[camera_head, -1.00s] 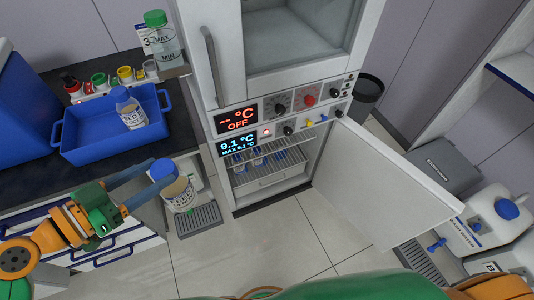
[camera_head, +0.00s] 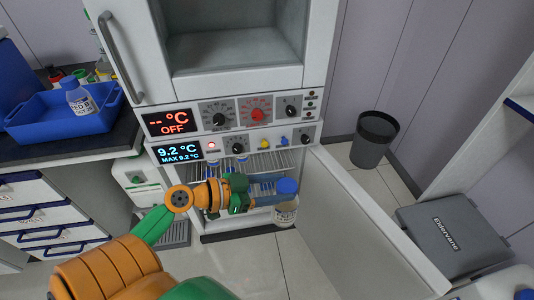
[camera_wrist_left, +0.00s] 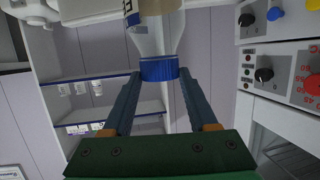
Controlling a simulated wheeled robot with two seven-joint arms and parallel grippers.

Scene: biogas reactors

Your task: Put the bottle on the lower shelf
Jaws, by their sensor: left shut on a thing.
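My left gripper (camera_head: 274,191) is shut on a bottle with a blue cap (camera_head: 287,186) and a pale label (camera_head: 285,213). The bottle hangs roughly upright in front of the open lower compartment, near its right side. In the left wrist view the fingers close on the blue cap (camera_wrist_left: 158,70), and the clear bottle neck (camera_wrist_left: 152,36) extends beyond it. The compartment's upper wire rack (camera_head: 262,162) holds small blue-capped bottles. The lower shelf is largely hidden behind my left arm. My right gripper is not in view.
The open door (camera_head: 365,225) stands to the right of the bottle. A blue tray (camera_head: 62,127) with another bottle (camera_head: 77,97) sits on the left counter. A dark bin (camera_head: 374,138) and a grey case (camera_head: 455,238) stand to the right.

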